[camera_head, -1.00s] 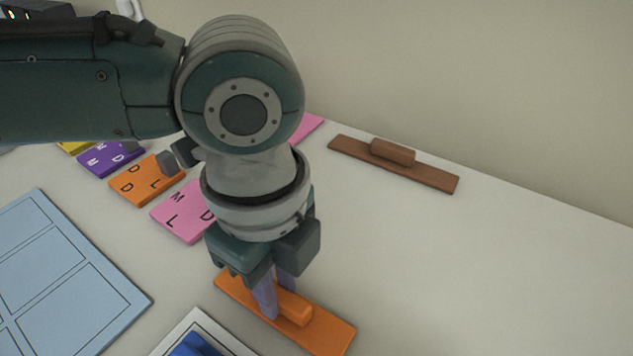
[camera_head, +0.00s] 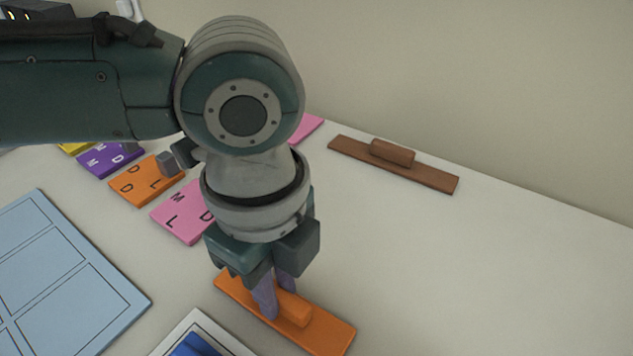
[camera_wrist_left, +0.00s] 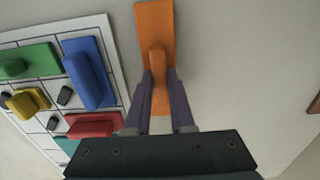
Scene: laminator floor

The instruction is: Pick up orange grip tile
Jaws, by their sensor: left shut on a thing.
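The orange grip tile (camera_head: 335,331) is a long flat orange bar with a raised orange grip block on top. It lies near the bottom of the head view, right of the white board. My left gripper (camera_head: 278,304) points down over it, with its purple fingers shut on the grip block. In the left wrist view the tile (camera_wrist_left: 154,22) extends away from the gripper (camera_wrist_left: 159,88), whose fingers stand on both sides of the grip. The tile appears to rest on the table; any small gap beneath cannot be told. My right gripper is not in view.
A brown bar with a grip (camera_head: 433,179) lies by the wall. Lettered pink (camera_head: 180,220), orange (camera_head: 132,190) and purple (camera_head: 97,160) tiles and a light blue gridded board (camera_head: 75,277) lie left. A white board (camera_wrist_left: 115,62) holds several coloured grip pieces. The table's right side is clear.

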